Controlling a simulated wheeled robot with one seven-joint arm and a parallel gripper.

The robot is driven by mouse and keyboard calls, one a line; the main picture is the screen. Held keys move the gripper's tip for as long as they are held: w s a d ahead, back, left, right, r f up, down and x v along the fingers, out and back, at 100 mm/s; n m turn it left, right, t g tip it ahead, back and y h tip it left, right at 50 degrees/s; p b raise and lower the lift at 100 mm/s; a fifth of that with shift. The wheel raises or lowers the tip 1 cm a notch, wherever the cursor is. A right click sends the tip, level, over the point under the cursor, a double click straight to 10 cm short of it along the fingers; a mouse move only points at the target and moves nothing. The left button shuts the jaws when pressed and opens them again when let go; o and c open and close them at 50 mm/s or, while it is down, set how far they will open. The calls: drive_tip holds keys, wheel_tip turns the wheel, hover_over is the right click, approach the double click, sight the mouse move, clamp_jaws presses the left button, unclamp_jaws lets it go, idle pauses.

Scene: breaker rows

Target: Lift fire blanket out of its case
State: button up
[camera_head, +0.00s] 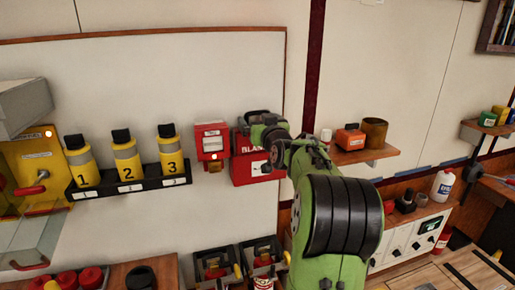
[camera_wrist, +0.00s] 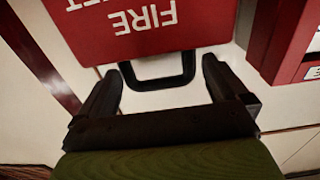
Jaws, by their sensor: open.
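The red fire blanket unit (camera_head: 247,172) hangs on the white wall panel in the head view, lettered "BLAN", with the rest of the word behind my arm. In the wrist view, its red face (camera_wrist: 140,38) reads "FIRE" and the end of "BLANKET" upside down. A black loop handle (camera_wrist: 160,84) sticks out from its edge. My gripper (camera_wrist: 160,74) is open, one finger on each side of the loop, with small gaps showing. In the head view my gripper (camera_head: 258,120) covers the unit's top. I cannot tell where blanket and case divide.
A red wall box (camera_head: 211,141) with a lit lamp is close left of the unit. Further left, a black rack (camera_head: 130,187) holds three numbered yellow canisters. A wooden shelf (camera_head: 365,155) with an orange item is to the right. Black bins (camera_head: 217,262) stand below.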

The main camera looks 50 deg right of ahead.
drive_tip(key=x, duration=0.2)
drive_tip(key=shift+w+d, duration=0.25)
drive_tip(key=shift+d, duration=0.05)
drive_tip(key=shift+s+a, duration=0.1)
drive_tip(key=shift+a, duration=0.05)
drive_tip(key=shift+c, duration=0.8)
drive_tip(key=c, duration=1.5)
